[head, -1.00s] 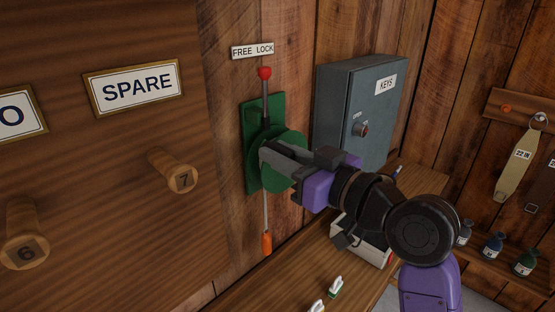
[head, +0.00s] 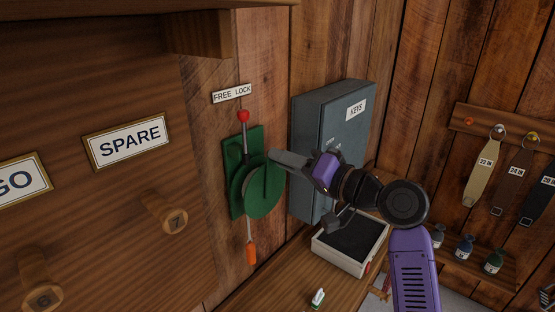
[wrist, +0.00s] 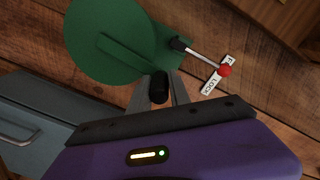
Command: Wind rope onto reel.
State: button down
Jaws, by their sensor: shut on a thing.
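The green reel (head: 263,192) is mounted on a green plate on the wooden wall. It also shows in the wrist view (wrist: 112,45), with a crank arm across its face. My gripper (head: 276,160) is at the reel's upper right edge. Its fingers are shut on the black crank knob (wrist: 160,87). A thin rope (head: 249,229) hangs below the reel and ends in an orange piece (head: 251,253). A lever with a red ball (head: 243,116) rises above the reel, below the FREE LOCK sign (head: 232,93), with the ball nearer the LOCK end.
A grey KEYS cabinet (head: 325,140) stands close to the right of the reel, behind my gripper. Below are a bench (head: 272,288) and an open box (head: 350,262). Pegs, including peg 7 (head: 165,213), stick out at left.

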jog(key=shift+w+d+m, duration=0.25)
jog(key=shift+m, duration=0.15)
jog(key=shift+w+d+f, duration=0.2)
jog(key=shift+w+d, duration=0.2)
jog(key=shift+w, duration=0.1)
jog(key=c, duration=1.2)
grip_release()
jog(key=b+v, duration=0.2)
jog(key=v, duration=0.5)
jog(key=shift+s+d, duration=0.3)
